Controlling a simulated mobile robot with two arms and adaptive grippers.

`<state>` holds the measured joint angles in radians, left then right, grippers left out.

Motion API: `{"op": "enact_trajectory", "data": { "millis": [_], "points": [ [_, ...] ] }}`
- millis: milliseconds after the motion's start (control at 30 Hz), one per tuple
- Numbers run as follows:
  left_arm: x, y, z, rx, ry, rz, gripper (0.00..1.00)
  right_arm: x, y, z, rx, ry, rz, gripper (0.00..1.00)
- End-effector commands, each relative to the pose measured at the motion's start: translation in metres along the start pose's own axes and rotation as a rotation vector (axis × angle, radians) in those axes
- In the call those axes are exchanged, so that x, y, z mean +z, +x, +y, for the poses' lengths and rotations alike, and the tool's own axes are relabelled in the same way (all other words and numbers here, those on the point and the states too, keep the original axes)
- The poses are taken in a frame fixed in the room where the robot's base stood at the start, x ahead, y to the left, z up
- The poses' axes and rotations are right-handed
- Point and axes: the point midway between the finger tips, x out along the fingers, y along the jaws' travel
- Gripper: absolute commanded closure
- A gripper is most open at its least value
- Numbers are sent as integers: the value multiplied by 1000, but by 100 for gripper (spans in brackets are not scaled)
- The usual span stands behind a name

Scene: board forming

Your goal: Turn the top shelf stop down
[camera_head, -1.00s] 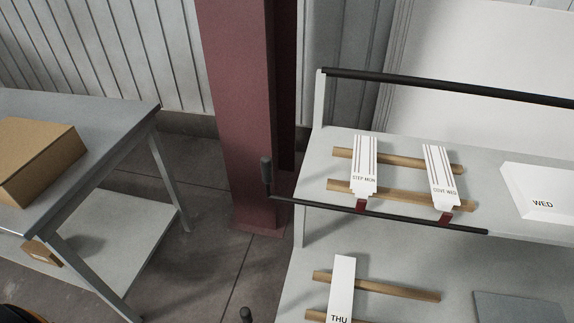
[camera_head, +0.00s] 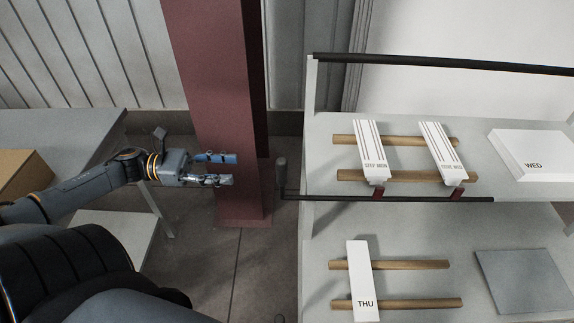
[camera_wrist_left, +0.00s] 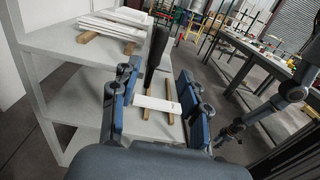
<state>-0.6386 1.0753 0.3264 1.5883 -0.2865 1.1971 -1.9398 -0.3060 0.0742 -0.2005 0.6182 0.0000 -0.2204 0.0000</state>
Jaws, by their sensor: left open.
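The top shelf stop (camera_head: 390,198) is a thin black bar along the front edge of the top shelf (camera_head: 320,150). Its dark handle (camera_head: 281,170) stands upright at the bar's left end. My left gripper (camera_head: 234,169) is open and empty, left of the handle, with its fingers pointing right towards it. A gap shows between fingertips and handle in the head view. In the left wrist view, the dark handle (camera_wrist_left: 156,48) appears between the two open fingers of the left gripper (camera_wrist_left: 158,72). My right gripper is not in view.
White boards lie on wooden strips (camera_head: 405,140) on the top shelf, with a WED stack (camera_head: 535,153) at right. A THU board (camera_head: 362,285) lies on the lower shelf. A red column (camera_head: 210,90) stands behind my left gripper. A grey table is at left.

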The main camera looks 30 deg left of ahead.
Motion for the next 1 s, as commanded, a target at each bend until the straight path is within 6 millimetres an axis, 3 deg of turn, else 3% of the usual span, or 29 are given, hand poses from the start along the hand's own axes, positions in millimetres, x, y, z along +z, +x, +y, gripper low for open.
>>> {"op": "enact_trajectory", "data": {
  "millis": [233,400,600,800,1000],
  "points": [
    [3,44,1,0,0,-3,54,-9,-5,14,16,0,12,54],
    [3,80,2,3,0,-4,54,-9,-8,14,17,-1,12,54],
    [2,110,2,6,-3,-4,54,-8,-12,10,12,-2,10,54],
    [1,127,2,7,-5,-2,54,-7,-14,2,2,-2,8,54],
    [0,131,2,7,-6,-1,54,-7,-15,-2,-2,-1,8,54]
  ]
}}
